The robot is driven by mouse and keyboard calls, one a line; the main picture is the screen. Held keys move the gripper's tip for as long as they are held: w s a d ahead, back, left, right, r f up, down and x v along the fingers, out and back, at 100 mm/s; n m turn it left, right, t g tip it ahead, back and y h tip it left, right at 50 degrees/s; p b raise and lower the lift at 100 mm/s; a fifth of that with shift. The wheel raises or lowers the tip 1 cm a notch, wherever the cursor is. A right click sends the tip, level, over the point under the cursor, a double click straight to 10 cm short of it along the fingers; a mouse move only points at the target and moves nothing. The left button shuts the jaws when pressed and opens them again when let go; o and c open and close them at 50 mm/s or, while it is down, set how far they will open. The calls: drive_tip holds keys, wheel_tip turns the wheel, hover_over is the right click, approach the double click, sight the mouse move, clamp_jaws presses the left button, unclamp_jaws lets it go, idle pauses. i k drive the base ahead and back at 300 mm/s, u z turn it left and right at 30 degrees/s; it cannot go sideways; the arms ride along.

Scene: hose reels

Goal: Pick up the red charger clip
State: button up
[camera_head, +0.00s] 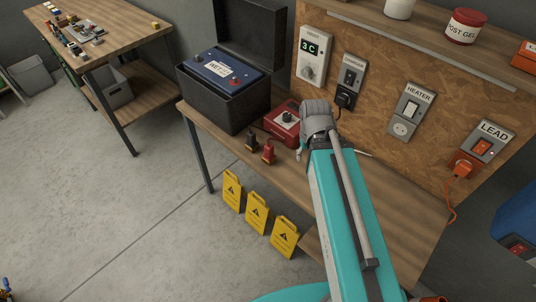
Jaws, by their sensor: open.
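The red charger clip (268,154) stands on the wooden workbench (395,205), near its front edge. A black clip (251,141) stands just left of it, apart from it. My gripper (301,151) is to the right of the red clip, mostly hidden behind my grey wrist and teal arm. Only a small pale part of it shows, and it is open. Nothing is seen in it. The red clip is in full view and apart from my gripper.
A red charger box (284,123) sits behind the clips. A black case with a blue-topped battery (222,70) stands at the bench's left end. Wall panels and a shelf (440,45) rise behind. Yellow warning signs (256,213) stand below the front edge.

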sight(269, 156)
drive_tip(key=z, duration=0.25)
drive_tip(key=k, duration=1.05)
drive_tip(key=z, duration=0.05)
drive_tip(key=i, duration=0.5)
